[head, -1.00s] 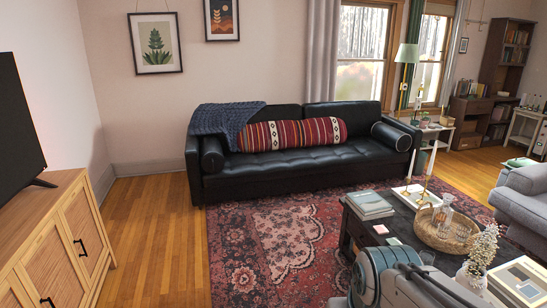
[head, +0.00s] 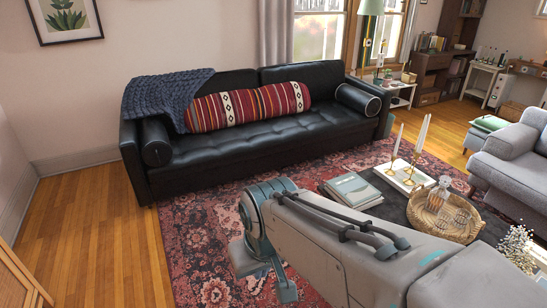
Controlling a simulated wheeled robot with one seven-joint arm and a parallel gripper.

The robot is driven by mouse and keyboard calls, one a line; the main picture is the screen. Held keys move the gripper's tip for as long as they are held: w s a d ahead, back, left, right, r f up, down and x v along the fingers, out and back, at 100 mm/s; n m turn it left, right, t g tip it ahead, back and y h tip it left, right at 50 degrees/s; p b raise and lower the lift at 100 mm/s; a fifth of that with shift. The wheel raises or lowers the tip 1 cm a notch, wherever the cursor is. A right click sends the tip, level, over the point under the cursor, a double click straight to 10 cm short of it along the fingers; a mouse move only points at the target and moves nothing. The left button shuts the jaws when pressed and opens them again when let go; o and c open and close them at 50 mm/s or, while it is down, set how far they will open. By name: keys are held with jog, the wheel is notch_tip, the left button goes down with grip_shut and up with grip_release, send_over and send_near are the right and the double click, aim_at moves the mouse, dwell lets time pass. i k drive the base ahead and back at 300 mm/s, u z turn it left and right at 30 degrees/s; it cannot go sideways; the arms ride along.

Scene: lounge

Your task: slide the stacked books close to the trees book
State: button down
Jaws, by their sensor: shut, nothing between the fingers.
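A stack of books (head: 354,188) with a pale grey-green cover on top lies near the far left corner of the dark coffee table (head: 392,210). I cannot make out any title, and no book in the current view can be told as the trees book. My arm (head: 345,236) reaches in from the lower right and crosses in front of the table, hiding its near left part. Its bent joint is left of the stack, over the rug. The gripper fingers do not show.
A woven basket (head: 445,214) with glassware stands nearer. A black sofa (head: 250,128) is behind, a grey armchair (head: 510,150) at right. The patterned rug (head: 195,245) is clear at left.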

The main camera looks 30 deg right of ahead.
aim_at(350, 190)
jog(key=z, duration=0.25)
jog(key=i, duration=1.55)
jog(key=z, duration=1.7)
jog(key=i, duration=1.05)
jog(key=z, duration=0.9)
